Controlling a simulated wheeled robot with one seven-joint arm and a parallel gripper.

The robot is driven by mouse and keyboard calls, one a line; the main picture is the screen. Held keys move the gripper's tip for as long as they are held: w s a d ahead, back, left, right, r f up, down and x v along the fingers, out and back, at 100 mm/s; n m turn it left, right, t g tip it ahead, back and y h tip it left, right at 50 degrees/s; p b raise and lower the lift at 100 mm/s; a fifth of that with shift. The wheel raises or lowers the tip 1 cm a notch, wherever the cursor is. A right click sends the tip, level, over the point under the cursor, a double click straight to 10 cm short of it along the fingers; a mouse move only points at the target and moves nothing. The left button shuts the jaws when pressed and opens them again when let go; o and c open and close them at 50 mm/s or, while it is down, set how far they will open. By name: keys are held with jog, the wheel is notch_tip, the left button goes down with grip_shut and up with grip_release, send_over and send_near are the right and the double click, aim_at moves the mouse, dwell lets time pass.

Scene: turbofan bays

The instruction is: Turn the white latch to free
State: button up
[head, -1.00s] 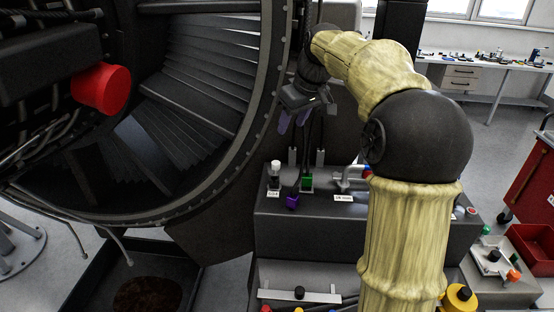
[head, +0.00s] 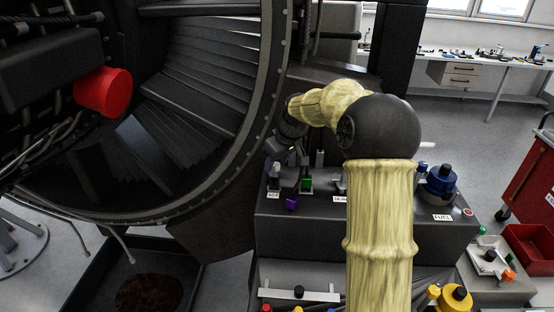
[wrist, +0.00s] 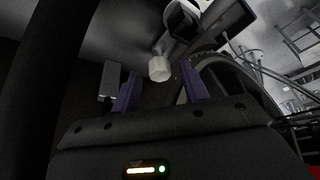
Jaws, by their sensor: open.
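The white latch shows in the wrist view as a pale faceted knob (wrist: 160,68), between and beyond my purple fingertips. In the head view the latch (head: 275,176) stands at the left end of the dark bench, above a small white label, partly covered by my gripper. My gripper (head: 281,160) is open and tilted down close to the latch. In the wrist view my gripper (wrist: 160,88) has one finger on each side of the knob, with gaps left and right. I cannot tell whether either finger touches it.
A green block (head: 306,183) and a purple block (head: 292,203) sit close right of the latch on the dark bench (head: 300,230). A blue knob (head: 441,180) stands by the FUEL label. The large engine ring (head: 262,120) rises close left of my gripper.

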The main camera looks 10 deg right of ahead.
grip_shut()
jog(key=shift+a+m, duration=0.1)
jog(key=shift+m, duration=0.2)
jog(key=m+h, duration=0.1)
jog(key=m, duration=0.1)
jog(key=m+h, duration=0.1)
jog(key=m, duration=0.1)
jog(key=shift+a+m+t+b, duration=0.2)
jog(key=shift+m+t+b, duration=0.1)
jog(key=shift+m+b, duration=0.1)
jog(key=m+h, duration=0.1)
jog(key=m, duration=0.2)
jog(key=shift+m, duration=0.3)
jog(key=m+h, duration=0.1)
jog(key=m, duration=0.1)
jog(key=m+g+h+p, duration=0.1)
jog(key=m, duration=0.2)
jog(key=shift+w+a+r+p, duration=0.1)
jog(key=shift+w+a+p, duration=0.05)
jog(key=shift+p, duration=0.15)
jog(key=shift+m+g+h+p, duration=0.5)
jog(key=shift+m+g+p, duration=0.25)
jog(key=shift+m, duration=1.25)
